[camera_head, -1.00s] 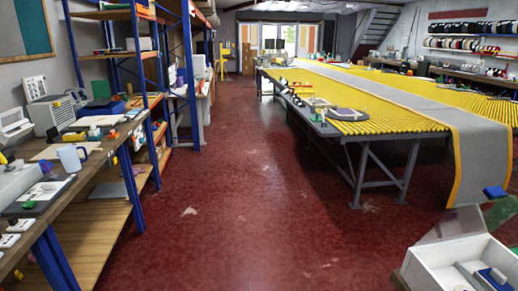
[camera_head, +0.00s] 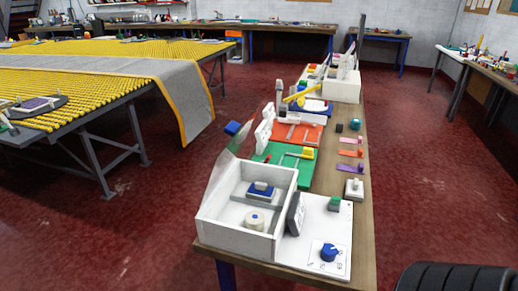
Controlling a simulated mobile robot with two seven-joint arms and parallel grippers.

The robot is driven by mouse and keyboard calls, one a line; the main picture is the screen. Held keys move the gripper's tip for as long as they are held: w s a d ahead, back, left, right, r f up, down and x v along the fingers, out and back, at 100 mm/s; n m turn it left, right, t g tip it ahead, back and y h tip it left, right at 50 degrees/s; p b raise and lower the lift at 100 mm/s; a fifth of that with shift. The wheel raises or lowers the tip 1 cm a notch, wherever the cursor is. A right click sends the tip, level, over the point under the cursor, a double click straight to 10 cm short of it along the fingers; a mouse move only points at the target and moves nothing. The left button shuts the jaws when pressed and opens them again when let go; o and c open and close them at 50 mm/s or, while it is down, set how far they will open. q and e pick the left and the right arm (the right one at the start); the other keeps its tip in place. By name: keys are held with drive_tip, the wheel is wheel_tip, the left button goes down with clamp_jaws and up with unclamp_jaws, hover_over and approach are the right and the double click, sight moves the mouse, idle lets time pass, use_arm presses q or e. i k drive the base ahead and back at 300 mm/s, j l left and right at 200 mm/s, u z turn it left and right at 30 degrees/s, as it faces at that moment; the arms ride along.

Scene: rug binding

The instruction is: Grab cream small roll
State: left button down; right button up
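A small cream roll (camera_head: 255,220) with a dark centre sits inside an open white box (camera_head: 222,228), toward its front. The box stands at the near end of a long wooden table. A blue and white block (camera_head: 260,190) lies in the box behind the roll. Neither of my grippers is in view.
A white panel with a blue knob (camera_head: 329,252) is right of the box. A tilted clear lid (camera_head: 222,165) rises behind its left side. Green and orange boards (camera_head: 297,133) lie farther back. A black ribbed object (camera_head: 455,278) fills the lower right corner.

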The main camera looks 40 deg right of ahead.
sight(255, 220)
drive_tip(key=i+j+z, duration=0.1)
drive_tip(key=z, duration=0.3)
drive_tip(key=i+j+z, duration=0.15)
drive_tip(key=z, duration=0.25)
drive_tip(key=i+j+z, duration=0.2)
drive_tip(key=z, duration=0.25)
drive_tip(key=i+j+z, duration=0.45)
drive_tip(key=j+z, duration=0.3)
drive_tip(key=l, duration=0.1)
